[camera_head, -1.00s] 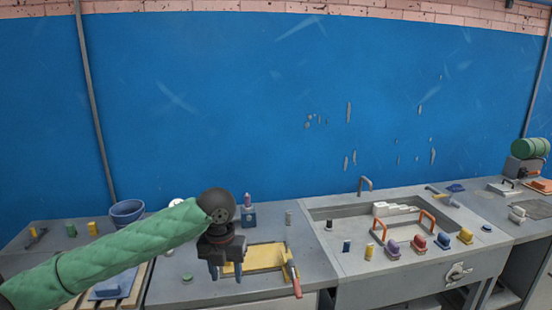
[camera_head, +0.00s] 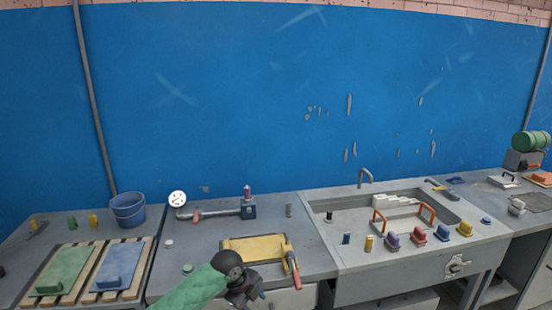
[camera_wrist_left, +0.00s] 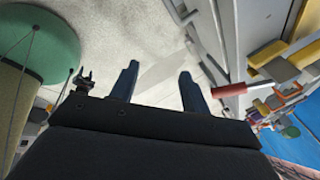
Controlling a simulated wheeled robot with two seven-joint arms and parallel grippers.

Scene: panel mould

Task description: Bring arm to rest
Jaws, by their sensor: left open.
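My left arm, in a green padded sleeve, comes in low at the front of the head view. Its left gripper (camera_head: 254,297) is beside the front edge of the middle bench, below the yellow panel mould (camera_head: 255,249). In the left wrist view the two fingers of the left gripper (camera_wrist_left: 158,80) stand apart with nothing between them, and pale floor shows beyond. A red-handled tool (camera_head: 293,272) lies at the mould's right side. Its red handle also shows right of the fingers in the wrist view (camera_wrist_left: 240,87). My right gripper is not in view.
A green panel (camera_head: 65,268) and a blue panel (camera_head: 119,264) lie on slatted racks at left. A blue bucket (camera_head: 128,209) stands behind. A sink (camera_head: 345,214) with several coloured handled blocks is at right.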

